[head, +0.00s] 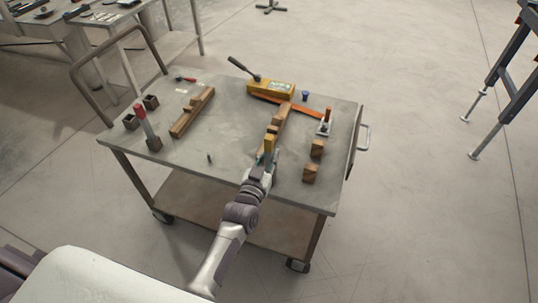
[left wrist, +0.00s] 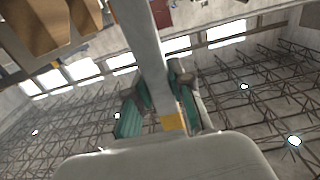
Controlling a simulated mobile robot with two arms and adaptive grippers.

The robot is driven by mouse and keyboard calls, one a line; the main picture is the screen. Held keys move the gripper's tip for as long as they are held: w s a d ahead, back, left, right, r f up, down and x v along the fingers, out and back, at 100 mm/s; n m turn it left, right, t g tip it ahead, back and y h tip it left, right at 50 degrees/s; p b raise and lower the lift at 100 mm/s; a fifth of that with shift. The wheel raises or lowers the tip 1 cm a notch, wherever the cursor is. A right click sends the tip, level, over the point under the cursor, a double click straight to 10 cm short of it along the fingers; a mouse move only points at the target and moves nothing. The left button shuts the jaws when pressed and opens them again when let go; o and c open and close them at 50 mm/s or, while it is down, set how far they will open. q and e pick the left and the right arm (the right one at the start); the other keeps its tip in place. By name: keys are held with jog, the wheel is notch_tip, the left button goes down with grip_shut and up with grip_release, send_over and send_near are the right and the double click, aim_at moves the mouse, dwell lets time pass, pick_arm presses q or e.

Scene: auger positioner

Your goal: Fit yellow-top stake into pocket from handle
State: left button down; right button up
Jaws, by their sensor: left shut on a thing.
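The yellow-top stake (head: 269,145) is at my left gripper (head: 264,163), over the near part of the cart top. In the left wrist view the grey stake (left wrist: 148,40) runs between the teal finger pads, its yellow end (left wrist: 172,122) close to the palm. My left gripper is shut on it. Dark square pockets stand at the cart's left side, by the tubular handle (head: 88,75): an empty-looking one (head: 151,102) and another (head: 131,122). My right gripper is out of view.
On the cart top (head: 220,135) lie a stepped wooden block (head: 192,112), another long wooden piece (head: 281,118), two small wood blocks (head: 317,148), a yellow box (head: 270,88), an orange bar (head: 305,106) and a blue cup (head: 305,96). A small dark peg (head: 209,158) stands near the front edge.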

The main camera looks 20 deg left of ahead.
pick_arm(q)
jog(key=shift+f, duration=0.2)
jog(key=c, duration=0.9)
grip_release()
jog(key=shift+c, duration=0.2)
jog(key=s, duration=1.2)
jog(key=shift+a, duration=0.2)
jog(key=shift+f, duration=0.1)
